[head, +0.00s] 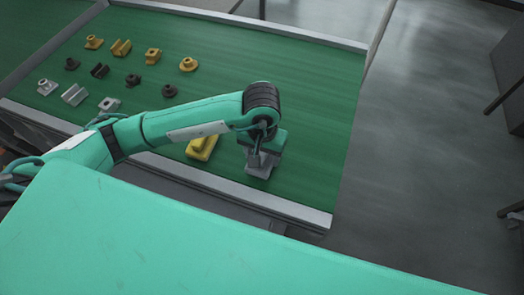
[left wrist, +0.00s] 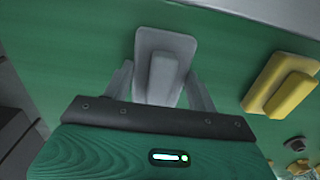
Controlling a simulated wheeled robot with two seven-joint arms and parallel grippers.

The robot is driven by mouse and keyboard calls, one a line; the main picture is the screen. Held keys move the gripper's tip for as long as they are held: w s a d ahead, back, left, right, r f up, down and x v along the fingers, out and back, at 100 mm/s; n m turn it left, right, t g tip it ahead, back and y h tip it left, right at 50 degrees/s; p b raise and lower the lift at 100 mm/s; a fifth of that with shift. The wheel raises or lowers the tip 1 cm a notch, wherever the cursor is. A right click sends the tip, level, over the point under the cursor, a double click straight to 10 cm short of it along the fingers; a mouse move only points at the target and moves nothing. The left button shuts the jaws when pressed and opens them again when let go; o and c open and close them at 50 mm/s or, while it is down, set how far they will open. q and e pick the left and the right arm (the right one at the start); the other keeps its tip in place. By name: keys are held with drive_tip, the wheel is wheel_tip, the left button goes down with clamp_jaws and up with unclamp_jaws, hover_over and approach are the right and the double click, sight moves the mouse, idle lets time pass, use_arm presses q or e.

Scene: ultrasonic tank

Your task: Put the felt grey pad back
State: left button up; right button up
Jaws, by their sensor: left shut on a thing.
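The grey pad (head: 258,171) is a flat grey plate with a raised block on top, near the front right of the green surface. My left gripper (head: 263,157) is over it, pointing down. In the left wrist view the grey pad (left wrist: 166,40) lies past the gripper, with its raised block between the two grey fingers, which are shut on it. The near end of the pad is hidden by the gripper body. I cannot tell whether the pad touches the green surface. My right gripper is not in view.
A yellow pad (head: 198,153) of similar shape lies just left of the grey one. Several small yellow, dark and light grey parts stand in rows at the back left of the green surface (head: 300,75). A pale raised rim (head: 300,213) edges it. Its right part is clear.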

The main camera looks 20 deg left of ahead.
use_arm(q)
drive_tip(key=shift+f, duration=0.1)
drive_tip(key=shift+f+b, duration=0.1)
drive_tip(key=shift+b, duration=0.2)
drive_tip(key=o, duration=0.9)
drive_tip(key=shift+o, duration=0.2)
drive_tip(key=shift+r+p, duration=0.35)
drive_tip(key=shift+p, duration=0.1)
wheel_tip(320, 180, up, 10)
drive_tip(key=b, duration=0.4)
drive_tip(key=shift+w, duration=0.1)
drive_tip(key=shift+r, duration=0.85)
